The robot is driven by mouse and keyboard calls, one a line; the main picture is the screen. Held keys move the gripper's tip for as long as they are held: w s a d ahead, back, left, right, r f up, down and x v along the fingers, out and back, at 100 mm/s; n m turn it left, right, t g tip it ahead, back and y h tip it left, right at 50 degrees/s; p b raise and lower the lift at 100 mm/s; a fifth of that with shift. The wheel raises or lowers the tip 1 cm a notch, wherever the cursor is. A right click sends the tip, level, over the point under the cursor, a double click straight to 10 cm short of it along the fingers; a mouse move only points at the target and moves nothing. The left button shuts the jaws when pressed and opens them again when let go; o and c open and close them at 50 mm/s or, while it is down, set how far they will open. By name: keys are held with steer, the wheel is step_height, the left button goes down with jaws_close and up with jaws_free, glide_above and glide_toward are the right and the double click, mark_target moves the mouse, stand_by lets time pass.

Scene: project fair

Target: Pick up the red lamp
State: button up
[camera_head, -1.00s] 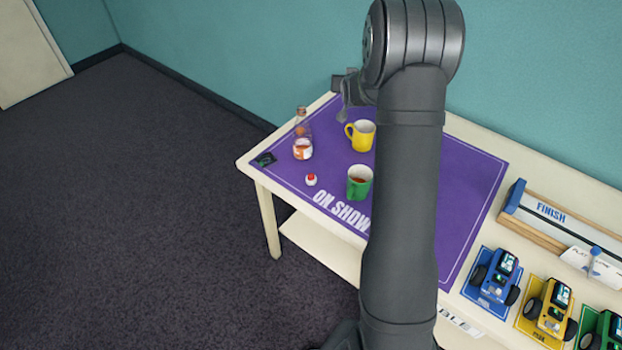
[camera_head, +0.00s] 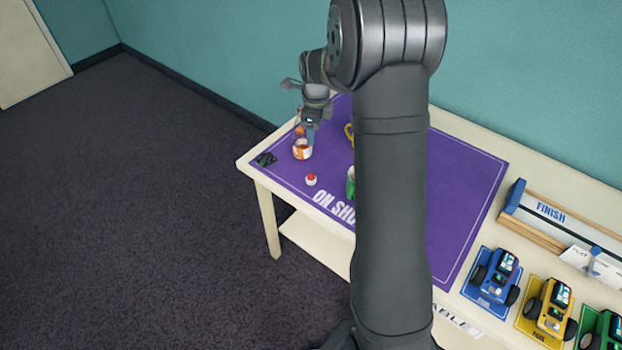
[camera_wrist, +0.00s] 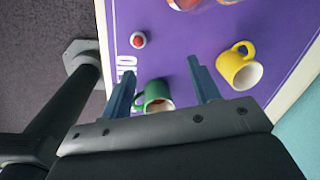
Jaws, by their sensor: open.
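A small round thing with a red top and white base, which I take to be the red lamp (camera_head: 311,179), sits on the purple mat (camera_head: 465,190) near its front left edge. In the wrist view the red lamp (camera_wrist: 138,40) lies at the upper left, beyond my left finger and apart from it. My gripper (camera_head: 311,128) is above the mat's left part, near the bottle. In the wrist view my gripper (camera_wrist: 160,76) shows two blue fingers spread apart with nothing held between them.
A bottle with an orange label (camera_head: 302,151) stands behind the lamp. A small dark object (camera_head: 265,159) lies at the mat's left corner. Toy vehicles (camera_head: 496,277) line the right.

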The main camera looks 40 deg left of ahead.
mark_target(311, 174)
steer(key=s+f+m, duration=0.1)
steer(key=f, duration=0.4)
steer(key=s+f+m, duration=0.1)
steer(key=f, duration=0.5)
steer(key=d+f+g+h, duration=0.1)
steer(key=f, duration=0.4)
steer(key=shift+s+f+m, duration=0.35)
steer(key=shift+s+m, duration=0.05)
steer(key=shift+c, duration=0.5)
steer(key=c, duration=1)
